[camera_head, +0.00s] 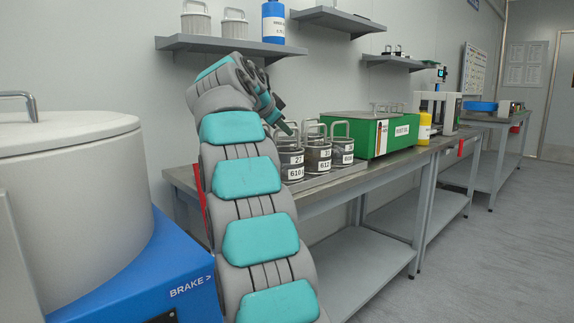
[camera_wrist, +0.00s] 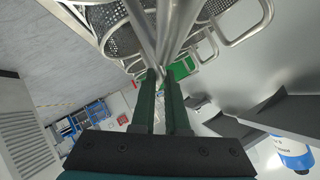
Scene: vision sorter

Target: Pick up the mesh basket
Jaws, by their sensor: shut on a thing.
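Several mesh baskets with wire handles and white number labels stand in a row on a tray on the bench. My gripper (camera_head: 287,129) is at the handle of the nearest basket (camera_head: 291,163), labelled 610, partly hidden by my arm. In the wrist view my gripper (camera_wrist: 157,76) has its two green fingers closed on the metal handle bars of a mesh basket (camera_wrist: 124,38). I cannot tell whether its base is clear of the tray. The other two baskets (camera_head: 317,158) (camera_head: 342,150) stand close beside it.
A green box-shaped device (camera_head: 370,134) stands right of the baskets on the bench (camera_head: 396,165), with a yellow bottle (camera_head: 424,127) beyond it. Wall shelves (camera_head: 231,45) hang above. A white drum on a blue base (camera_head: 152,270) stands at near left. The floor at right is clear.

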